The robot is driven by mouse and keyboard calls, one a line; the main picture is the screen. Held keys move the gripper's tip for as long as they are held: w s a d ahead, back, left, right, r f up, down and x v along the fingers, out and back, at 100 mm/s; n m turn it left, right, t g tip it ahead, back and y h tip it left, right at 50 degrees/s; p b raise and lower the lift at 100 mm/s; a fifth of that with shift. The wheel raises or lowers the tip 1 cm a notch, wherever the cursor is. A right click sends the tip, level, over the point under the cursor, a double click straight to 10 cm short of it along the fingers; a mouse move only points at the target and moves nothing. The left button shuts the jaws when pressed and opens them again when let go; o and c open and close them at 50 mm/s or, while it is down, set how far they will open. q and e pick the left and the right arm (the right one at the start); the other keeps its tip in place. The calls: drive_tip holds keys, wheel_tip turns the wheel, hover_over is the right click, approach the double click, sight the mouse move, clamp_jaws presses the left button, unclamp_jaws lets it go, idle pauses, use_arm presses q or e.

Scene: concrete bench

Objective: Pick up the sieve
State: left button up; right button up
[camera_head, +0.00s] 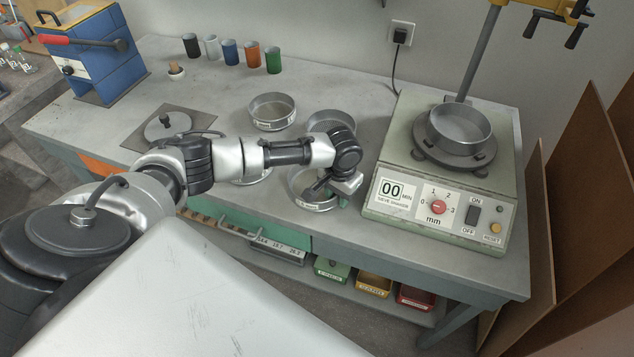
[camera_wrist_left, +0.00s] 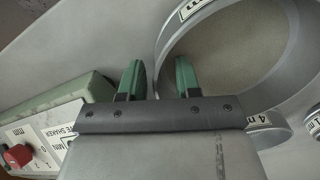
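A round metal sieve (camera_head: 308,206) stands near the front edge of the bench, left of the shaker, partly hidden by my left gripper (camera_head: 331,193). In the left wrist view, a large sieve ring (camera_wrist_left: 245,88) fills the right side. My left gripper (camera_wrist_left: 160,74) is open there, its two green fingers apart. The ring's near wall appears to run between them, one finger over the inside and one outside. I cannot tell whether either finger touches it. Other sieves stand at the back (camera_head: 272,118) and partly behind my arm (camera_head: 327,120). My right gripper is not in view.
The sieve shaker (camera_head: 410,190) stands close on the right with a sieve (camera_head: 460,132) on top. Several coloured cups (camera_head: 230,52) line the wall. A blue device (camera_head: 105,65) stands back left. Bins (camera_head: 374,284) sit on the shelf below.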

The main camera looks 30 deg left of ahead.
use_arm(q)
clamp_jaws()
drive_tip(key=shift+r, duration=0.1)
